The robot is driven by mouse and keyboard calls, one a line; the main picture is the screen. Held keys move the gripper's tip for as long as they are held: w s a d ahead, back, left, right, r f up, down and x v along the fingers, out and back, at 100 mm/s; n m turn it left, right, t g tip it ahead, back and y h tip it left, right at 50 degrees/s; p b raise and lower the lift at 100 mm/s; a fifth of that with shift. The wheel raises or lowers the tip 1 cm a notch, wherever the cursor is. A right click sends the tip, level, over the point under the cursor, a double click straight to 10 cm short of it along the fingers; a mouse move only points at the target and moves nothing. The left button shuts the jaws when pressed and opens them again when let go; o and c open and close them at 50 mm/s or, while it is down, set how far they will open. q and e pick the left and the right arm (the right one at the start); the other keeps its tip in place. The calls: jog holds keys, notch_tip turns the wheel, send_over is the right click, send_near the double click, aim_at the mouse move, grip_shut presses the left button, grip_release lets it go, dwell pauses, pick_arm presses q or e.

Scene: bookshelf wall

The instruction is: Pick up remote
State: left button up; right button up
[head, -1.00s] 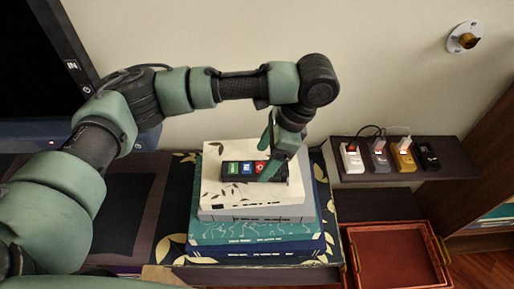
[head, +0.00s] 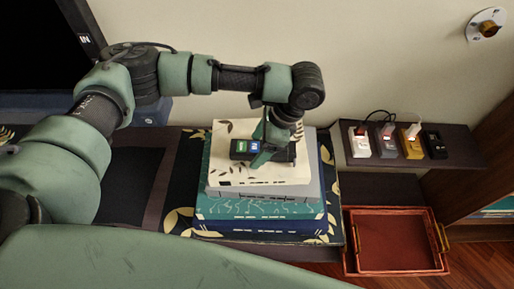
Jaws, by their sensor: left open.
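The remote (head: 242,148) is a black bar with green and blue buttons. It lies on the white, leaf-patterned top book (head: 250,175) of a stack of several books. My left gripper (head: 268,153) comes down over the right part of the remote, open, with its fingers at the remote. The fingers hide part of the remote's top, and I cannot tell whether they touch it. My right gripper is not in view.
A red tray (head: 348,262) sits to the right of the stack. A small dark shelf (head: 462,157) above it holds several chargers with cables. A screen (head: 35,45) stands at the far left, and a wall is behind.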

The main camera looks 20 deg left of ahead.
pick_arm(q)
jog(key=c, duration=1.5)
grip_shut()
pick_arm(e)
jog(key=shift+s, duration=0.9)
pick_arm(q)
jog(key=shift+r, duration=0.1)
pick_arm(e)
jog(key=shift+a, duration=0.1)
